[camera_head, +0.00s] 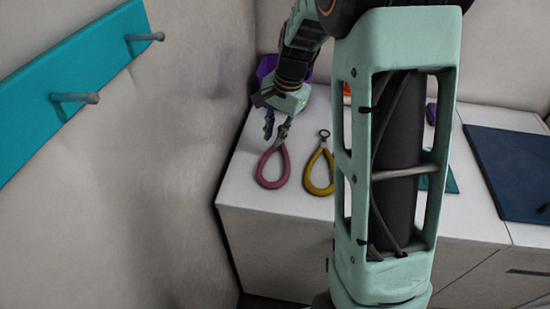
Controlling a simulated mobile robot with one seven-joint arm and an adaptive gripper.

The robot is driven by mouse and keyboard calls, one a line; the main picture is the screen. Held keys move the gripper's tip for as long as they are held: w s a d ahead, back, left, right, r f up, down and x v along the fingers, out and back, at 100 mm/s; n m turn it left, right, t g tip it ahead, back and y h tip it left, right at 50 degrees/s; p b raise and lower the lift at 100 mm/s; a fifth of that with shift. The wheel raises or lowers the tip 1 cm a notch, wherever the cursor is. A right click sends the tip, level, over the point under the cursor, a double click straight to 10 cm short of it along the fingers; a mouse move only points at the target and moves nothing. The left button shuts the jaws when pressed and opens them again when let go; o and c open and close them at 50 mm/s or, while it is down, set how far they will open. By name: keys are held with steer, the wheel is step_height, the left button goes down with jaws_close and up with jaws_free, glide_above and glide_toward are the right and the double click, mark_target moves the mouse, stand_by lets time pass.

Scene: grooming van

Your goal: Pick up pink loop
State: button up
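The pink loop (272,186) lies on the white counter near its front left corner, its rounded end toward the front edge. My gripper (276,136) points down over the loop's narrow far end. Its two fingers look spread with a gap between them. The right finger overlaps the tip of the loop in this view, so the tip is hidden. I cannot tell whether the finger touches it. The loop appears to rest on the counter.
A yellow loop (309,176) with a dark ring lies just right of the pink one. A purple object (266,66) is behind my gripper. A dark blue mat (515,170) lies at the right. A teal rail with pegs (75,75) is on the left wall.

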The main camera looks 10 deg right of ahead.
mark_target(271, 150)
steer(key=shift+w+a+f, duration=0.1)
steer(key=shift+w+f, duration=0.15)
steer(key=shift+f, duration=0.75)
steer(key=shift+w+a+f, duration=0.1)
steer(key=shift+w+f, duration=0.1)
steer(key=shift+f, duration=0.75)
steer(key=shift+w+a+f, duration=0.1)
steer(key=shift+w+f, duration=0.15)
steer(key=shift+f, duration=0.75)
steer(key=shift+c, duration=0.5)
jaws_close()
